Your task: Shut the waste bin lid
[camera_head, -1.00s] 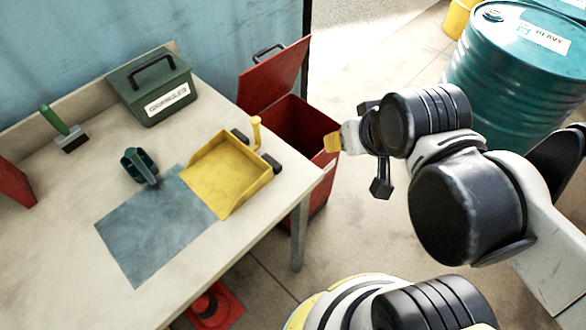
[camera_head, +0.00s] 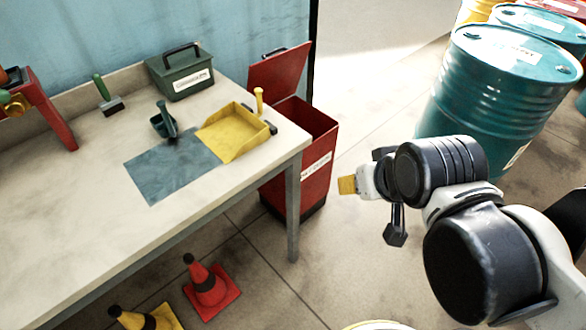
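The red waste bin (camera_head: 317,180) stands on the floor against the right end of the workbench. Its red lid (camera_head: 281,72) is raised, tilted back at the rear left of the bin, with a dark handle (camera_head: 274,51) at its top. The bin's dark opening faces up. My gripper (camera_head: 347,185) is to the right of the bin, at about mid-height of it in the picture, apart from the lid. A yellow tip shows at its end. I cannot make out whether its fingers are apart.
The workbench (camera_head: 60,205) holds a green box (camera_head: 180,75), a yellow dustpan (camera_head: 232,132), a green scoop (camera_head: 164,122), a brush (camera_head: 107,95) and a grey mat (camera_head: 160,172). Teal drums (camera_head: 490,90) stand at the right. Cones (camera_head: 207,287) stand on the floor in front. Floor behind the bin is clear.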

